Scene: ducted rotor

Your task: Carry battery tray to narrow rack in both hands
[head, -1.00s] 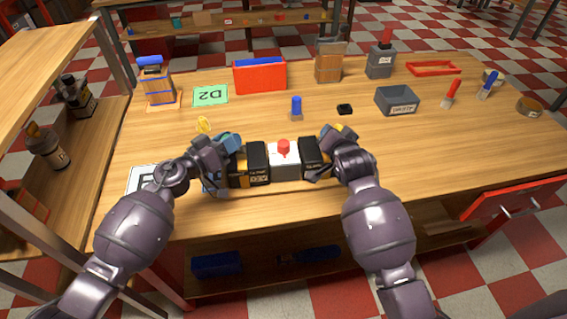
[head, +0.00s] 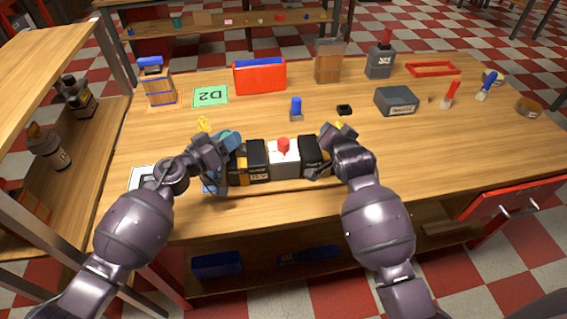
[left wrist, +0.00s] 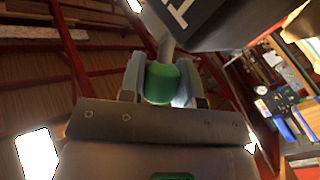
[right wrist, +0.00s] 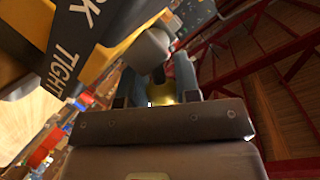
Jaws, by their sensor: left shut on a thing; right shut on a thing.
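The battery tray lies between my two grippers near the table's front edge in the head view, mostly hidden under its load. The load is dark batteries (head: 257,161) with yellow bands and a white block with a red knob (head: 283,146). My left gripper (head: 228,140) is at the left end, shut on a green handle (left wrist: 170,82) in the left wrist view. My right gripper (head: 336,130) is at the right end, shut on a yellow handle (right wrist: 163,92) in the right wrist view. I cannot tell whether the tray touches the table. I cannot pick out the narrow rack.
Behind the load stand a blue-topped peg (head: 296,108), a small black piece (head: 344,110) and a grey box (head: 397,101). A red box (head: 260,76) and a green D2 card (head: 211,96) are farther back. The table's right front (head: 450,150) is clear. A shelf unit stands left.

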